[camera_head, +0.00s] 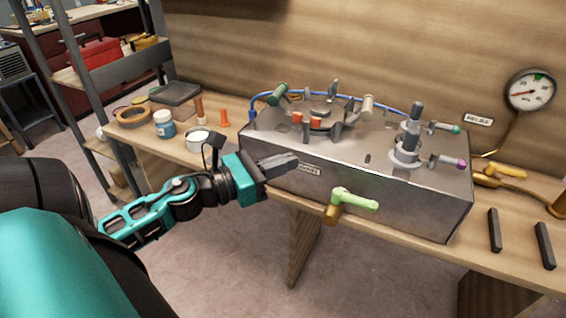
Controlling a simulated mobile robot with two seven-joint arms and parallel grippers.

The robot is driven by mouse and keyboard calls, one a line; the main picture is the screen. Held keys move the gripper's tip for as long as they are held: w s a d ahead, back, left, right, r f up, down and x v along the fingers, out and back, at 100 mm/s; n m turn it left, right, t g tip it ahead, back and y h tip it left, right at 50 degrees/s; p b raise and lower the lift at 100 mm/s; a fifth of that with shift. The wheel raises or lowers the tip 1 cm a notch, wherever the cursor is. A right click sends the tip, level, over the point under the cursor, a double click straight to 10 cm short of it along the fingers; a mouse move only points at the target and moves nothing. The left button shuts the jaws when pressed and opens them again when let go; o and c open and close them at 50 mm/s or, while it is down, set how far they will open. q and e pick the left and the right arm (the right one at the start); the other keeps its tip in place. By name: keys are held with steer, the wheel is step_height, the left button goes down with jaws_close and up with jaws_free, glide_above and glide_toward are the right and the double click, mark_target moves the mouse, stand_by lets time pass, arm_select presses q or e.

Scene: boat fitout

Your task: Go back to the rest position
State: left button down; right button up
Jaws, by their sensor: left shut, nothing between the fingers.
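My left gripper (284,164) reaches in from the left on its teal and black arm. Its fingers are shut and empty, in front of the front left face of a grey metal valve box (400,188) on the wooden bench. Whether the fingertips touch the box cannot be told. A light green handle (355,199) on a brass fitting sticks out low on the box front, right of the gripper. The box top carries a dark green handle (279,94), orange-red parts (306,120), a grey upright post (413,130) and a purple-tipped lever (447,162). My right gripper is not in view.
On the bench (178,148) left of the box stand a blue-labelled jar (164,125), a white tin (198,139) and a tape roll (133,117). A pressure gauge (531,91) is on the wall. Two black bars (495,230) lie right. A shelf rack stands left.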

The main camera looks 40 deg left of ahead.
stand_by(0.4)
arm_select(q)
steer(key=s+d+f+n+g+y+p, duration=0.1)
steer(key=s+d+f+n+y, duration=0.15)
steer(key=f+n, duration=0.6)
steer(key=s+d+f+n+y, duration=0.1)
steer(key=f+n+y, duration=0.25)
steer(key=n, duration=1.05)
steer(key=s+d+f+n+g+h, duration=0.2)
steer(key=s+d+f+n+g, duration=0.3)
steer(key=d+f+n, duration=0.5)
steer(key=d+n, duration=0.1)
steer(key=n, duration=0.4)
steer(key=shift+s+d+f, duration=0.15)
steer(key=shift+s, duration=0.1)
